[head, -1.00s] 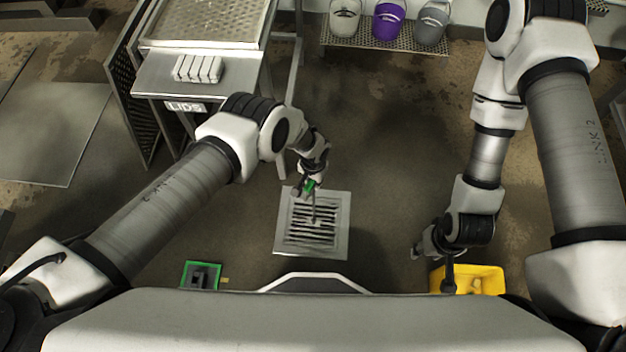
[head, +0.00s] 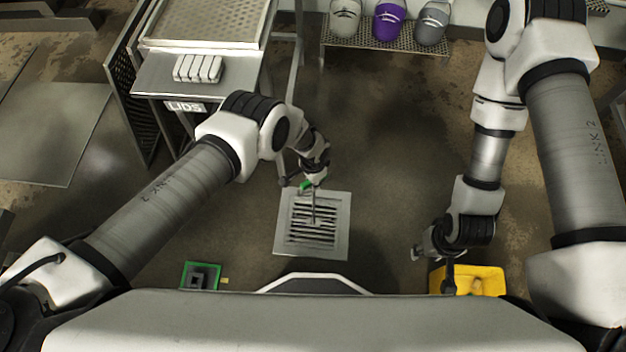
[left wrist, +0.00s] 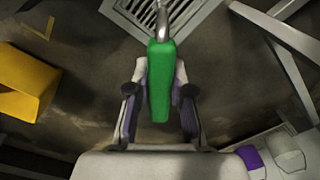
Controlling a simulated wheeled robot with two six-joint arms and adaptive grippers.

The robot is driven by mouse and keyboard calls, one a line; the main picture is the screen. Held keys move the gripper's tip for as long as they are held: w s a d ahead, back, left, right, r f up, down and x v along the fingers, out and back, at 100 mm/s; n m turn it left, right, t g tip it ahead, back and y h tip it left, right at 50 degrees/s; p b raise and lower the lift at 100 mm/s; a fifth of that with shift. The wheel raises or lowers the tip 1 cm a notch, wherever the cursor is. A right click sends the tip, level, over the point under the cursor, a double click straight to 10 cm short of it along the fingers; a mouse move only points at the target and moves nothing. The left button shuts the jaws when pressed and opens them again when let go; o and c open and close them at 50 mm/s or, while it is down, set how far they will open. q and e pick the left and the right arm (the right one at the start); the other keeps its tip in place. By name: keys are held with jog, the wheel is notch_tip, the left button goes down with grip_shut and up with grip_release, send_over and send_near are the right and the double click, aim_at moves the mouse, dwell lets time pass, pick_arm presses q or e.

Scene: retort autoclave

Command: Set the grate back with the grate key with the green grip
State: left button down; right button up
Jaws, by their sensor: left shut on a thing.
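The metal grate (head: 290,240), a pale square frame with dark slots, is on the floor in front of me. It also shows at the top of the left wrist view (left wrist: 190,12). My left gripper (head: 312,180) is above its far edge, shut on the green grip (left wrist: 160,82) of the grate key. The key's metal shaft (head: 314,208) runs from the grip over the slots. Whether its tip is hooked in a slot, and whether the grate is fully seated, I cannot tell. My right gripper (head: 420,254) is off to the right, beside a yellow container (head: 485,280).
A green-edged item (head: 200,276) lies on the floor at lower left. A metal table (head: 215,75) with a LIDS label stands at back left. A perforated shelf (head: 345,42) with several pots is at the back.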

pick_arm(q)
jog(key=shift+r+p, duration=0.55)
jog(key=shift+r, duration=0.1)
dwell(0.4)
jog(key=shift+r+p, duration=3.5)
jog(key=shift+r, duration=0.05)
